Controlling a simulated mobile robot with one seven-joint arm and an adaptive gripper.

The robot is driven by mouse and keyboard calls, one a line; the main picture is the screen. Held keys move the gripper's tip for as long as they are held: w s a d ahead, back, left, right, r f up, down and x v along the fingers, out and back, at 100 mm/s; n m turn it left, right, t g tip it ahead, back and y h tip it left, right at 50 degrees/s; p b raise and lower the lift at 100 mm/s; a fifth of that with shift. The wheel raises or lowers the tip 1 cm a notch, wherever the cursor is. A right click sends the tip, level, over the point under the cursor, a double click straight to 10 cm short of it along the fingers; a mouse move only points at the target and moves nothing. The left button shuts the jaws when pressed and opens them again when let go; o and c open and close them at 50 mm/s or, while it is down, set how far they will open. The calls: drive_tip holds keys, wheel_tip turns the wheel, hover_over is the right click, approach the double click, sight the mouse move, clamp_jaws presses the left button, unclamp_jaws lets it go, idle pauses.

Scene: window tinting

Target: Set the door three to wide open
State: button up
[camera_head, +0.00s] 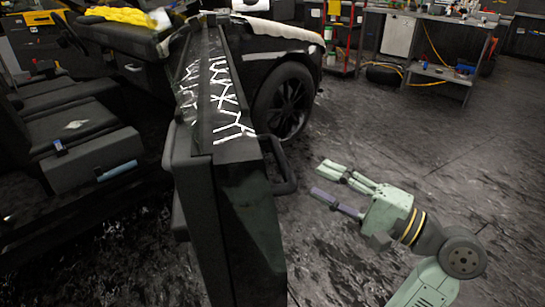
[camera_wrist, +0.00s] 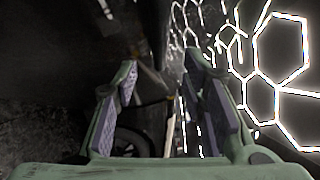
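A dark vehicle door (camera_head: 245,225) stands swung out from the vehicle, its edge towards the head camera and white hexagon-like lines along its upper part. A dark loop-shaped bar (camera_head: 287,172) sticks out from its right side. I cannot tell from these views which door is number three. My gripper (camera_head: 322,179) is open and empty, to the right of the door and apart from it, fingers pointing towards the loop. In the wrist view the gripper fingers (camera_wrist: 163,75) are spread, and a dark panel with glowing hexagon lines (camera_wrist: 275,85) fills the right side.
The vehicle's seat (camera_head: 85,140) is left of the door. A wheel (camera_head: 285,100) stands behind the door to the right. A workbench (camera_head: 430,45) and a red-framed shelf (camera_head: 343,35) are at the back. The dark floor (camera_head: 440,130) on the right is mostly clear.

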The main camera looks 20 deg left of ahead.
sight(282, 161)
drive_tip(key=x, duration=1)
drive_tip(key=shift+a+p, duration=0.1)
drive_tip(key=shift+p, duration=0.2)
drive_tip(key=shift+c, duration=0.2)
clamp_jaws()
